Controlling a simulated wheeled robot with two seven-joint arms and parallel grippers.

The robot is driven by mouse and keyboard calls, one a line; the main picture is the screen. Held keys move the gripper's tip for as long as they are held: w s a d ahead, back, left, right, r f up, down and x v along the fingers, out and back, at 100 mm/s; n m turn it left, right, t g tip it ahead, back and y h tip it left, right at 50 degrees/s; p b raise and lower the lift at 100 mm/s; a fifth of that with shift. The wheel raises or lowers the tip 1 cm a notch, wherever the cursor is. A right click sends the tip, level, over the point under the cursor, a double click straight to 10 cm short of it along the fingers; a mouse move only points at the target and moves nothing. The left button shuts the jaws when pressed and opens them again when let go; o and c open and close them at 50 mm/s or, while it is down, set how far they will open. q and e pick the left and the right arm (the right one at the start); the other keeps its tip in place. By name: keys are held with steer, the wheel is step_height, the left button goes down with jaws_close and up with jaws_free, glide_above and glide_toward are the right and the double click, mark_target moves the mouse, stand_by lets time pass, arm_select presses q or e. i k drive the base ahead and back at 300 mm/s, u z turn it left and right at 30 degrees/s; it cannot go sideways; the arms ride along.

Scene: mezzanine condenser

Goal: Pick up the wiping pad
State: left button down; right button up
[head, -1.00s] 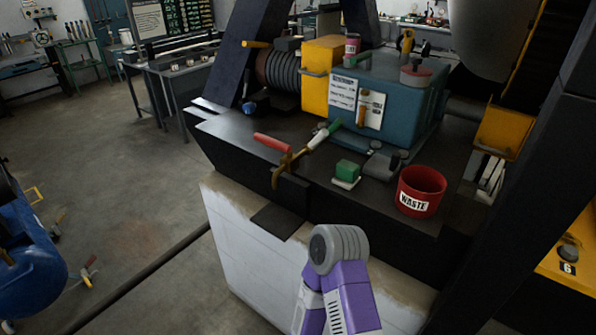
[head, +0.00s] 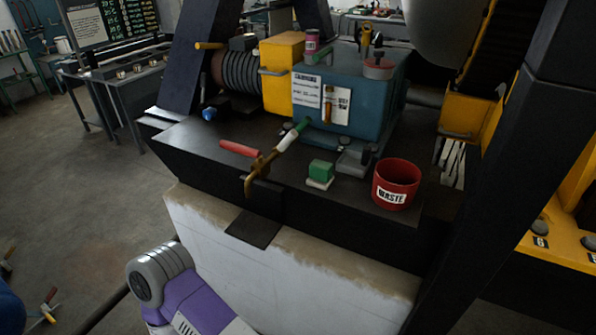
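The wiping pad appears to be the small green block with a pale layer under it (head: 320,172). It lies on the dark bench top, left of the red waste bin (head: 396,184) and in front of a grey fitting. Nothing holds it. A purple arm link of mine with a grey ribbed joint shows at the lower left, well short of the pad. Neither of my grippers shows in the head view.
A dark post (head: 500,170) rises at the right. Bench top directly before the pad is clear.

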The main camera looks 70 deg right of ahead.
mark_target(322, 176)
steer(key=i, duration=1)
steer(key=z, duration=2.2)
